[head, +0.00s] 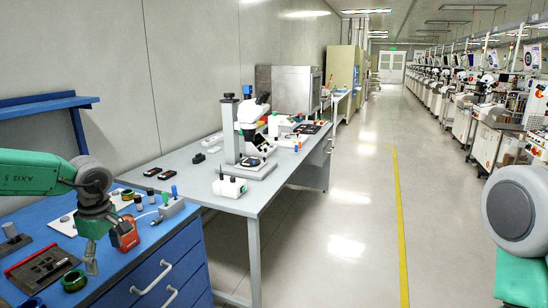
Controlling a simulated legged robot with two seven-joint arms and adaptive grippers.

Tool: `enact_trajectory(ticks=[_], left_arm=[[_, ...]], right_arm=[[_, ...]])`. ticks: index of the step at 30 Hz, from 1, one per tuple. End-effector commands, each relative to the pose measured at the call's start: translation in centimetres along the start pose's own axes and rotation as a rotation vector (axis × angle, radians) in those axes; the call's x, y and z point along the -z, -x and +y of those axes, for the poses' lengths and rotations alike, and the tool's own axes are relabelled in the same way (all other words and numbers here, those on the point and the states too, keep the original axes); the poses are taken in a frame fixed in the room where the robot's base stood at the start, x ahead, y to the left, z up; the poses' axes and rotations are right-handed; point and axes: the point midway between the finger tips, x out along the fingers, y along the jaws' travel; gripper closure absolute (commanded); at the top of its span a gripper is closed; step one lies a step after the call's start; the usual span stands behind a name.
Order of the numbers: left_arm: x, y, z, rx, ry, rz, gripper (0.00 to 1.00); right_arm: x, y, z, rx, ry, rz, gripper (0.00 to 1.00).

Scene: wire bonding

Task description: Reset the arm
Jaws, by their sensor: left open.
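My left gripper (92,264) hangs from the green arm at the lower left, over the blue workbench (188,244). It is small in view and points down. It looks open, and I see nothing clearly held in it. An orange-red device (126,235) shows right beside it; I cannot tell whether they touch. A grey joint and green link of my right arm show at the right edge. The right gripper is out of view.
The bench carries a dark tray (42,268), a green ring-shaped spool (74,280) and a grey box with coloured knobs (172,207). A grey table (222,205) with a microscope (250,125) stands behind. The aisle floor (345,210) is clear; machines line the right.

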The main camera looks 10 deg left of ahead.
Motion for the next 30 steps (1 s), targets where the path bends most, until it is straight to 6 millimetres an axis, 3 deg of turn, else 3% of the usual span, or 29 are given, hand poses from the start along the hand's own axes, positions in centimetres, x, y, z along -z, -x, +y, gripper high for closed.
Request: enact_trajectory(ticks=[10, 14, 17, 20, 24, 30], left_arm=[[-2.9, -6.7, -1.7, -0.065, -0.235, 0.274, 0.3], [-5.5, -9.8, -2.8, -0.122, -0.399, 0.379, 0.3], [-8.5, -13.0, -4.6, -0.181, -0.587, 0.443, 0.3], [-12.4, -16.8, -8.4, -0.244, -0.843, 0.453, 0.3], [-17.0, -21.4, -16.5, -0.277, -1.201, 0.339, 0.3], [-19.0, -24.1, -28.4, -0.199, -1.53, 0.094, 0.3]], right_arm=[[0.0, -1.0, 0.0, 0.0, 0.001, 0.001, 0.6], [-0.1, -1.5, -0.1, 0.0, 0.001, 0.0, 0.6], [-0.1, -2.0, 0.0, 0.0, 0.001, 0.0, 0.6], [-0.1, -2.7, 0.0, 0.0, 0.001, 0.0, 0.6], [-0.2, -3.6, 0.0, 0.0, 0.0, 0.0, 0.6], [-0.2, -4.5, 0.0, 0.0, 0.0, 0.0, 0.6]])
